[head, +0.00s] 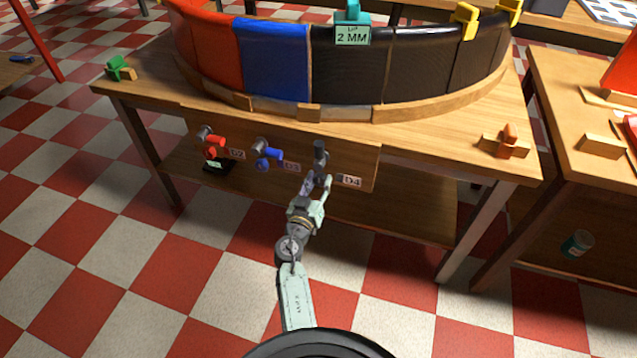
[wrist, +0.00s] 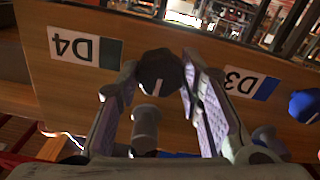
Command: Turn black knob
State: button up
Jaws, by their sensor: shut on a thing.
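The black knob (wrist: 160,72) is faceted, with a white line on its face, and sits on the wooden front panel next to the D4 label (wrist: 84,47). My gripper (wrist: 158,80) has its two fingers on either side of the knob and is shut on it. A grey cylinder (wrist: 146,125) sticks out from the panel beside the knob, between the finger bases. In the head view my gripper (head: 318,181) reaches the panel just left of the D4 label (head: 350,181), below the dark cylinder (head: 320,153). The fingers mostly hide the knob there.
A blue knob (head: 272,154) by D3 and a red knob (head: 216,142) by D2 sit left on the same panel. The table (head: 410,140) above carries a curved duct wall (head: 272,62) and an orange part (head: 508,136). Another table stands at the right.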

jog(key=shift+c, duration=0.7)
jog(key=n+b, duration=0.1)
jog(key=n, duration=0.2)
jog(key=shift+f, duration=0.15)
jog(key=n+b, duration=0.1)
jog(key=n, duration=0.3)
jog(key=shift+n, duration=0.3)
jog(key=n, duration=0.4)
jog(key=shift+a, duration=0.1)
jog(key=shift+n, duration=2.1)
